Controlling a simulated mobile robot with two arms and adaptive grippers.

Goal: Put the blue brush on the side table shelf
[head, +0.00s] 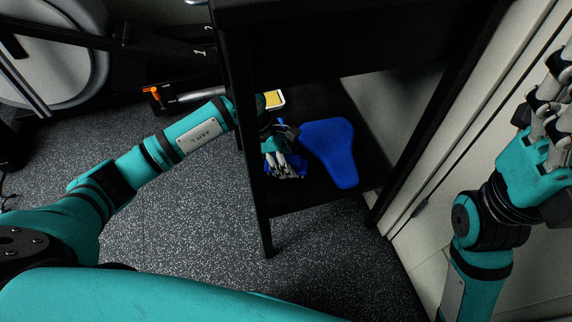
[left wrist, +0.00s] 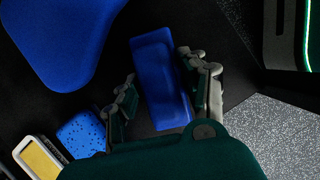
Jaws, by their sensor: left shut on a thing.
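The black side table (head: 238,120) stands in front of me, and its low shelf (head: 308,200) is visible. My left gripper (head: 284,168) reaches in over the shelf from the left, beside a table leg. In the left wrist view its two fingers (left wrist: 163,88) are shut on the blue brush (left wrist: 158,65), a blue bar-like piece between them. In the head view the fingers mostly hide the brush. I cannot tell whether it touches the shelf. My right gripper (head: 552,112) is at the right edge, partly cut off, well away from the table.
A blue saddle-shaped thing (head: 330,150) lies on the shelf right of my left gripper. A speckled blue block (left wrist: 82,135) and a yellow-and-white item (left wrist: 38,160) are close by. A white wall or door is at the right.

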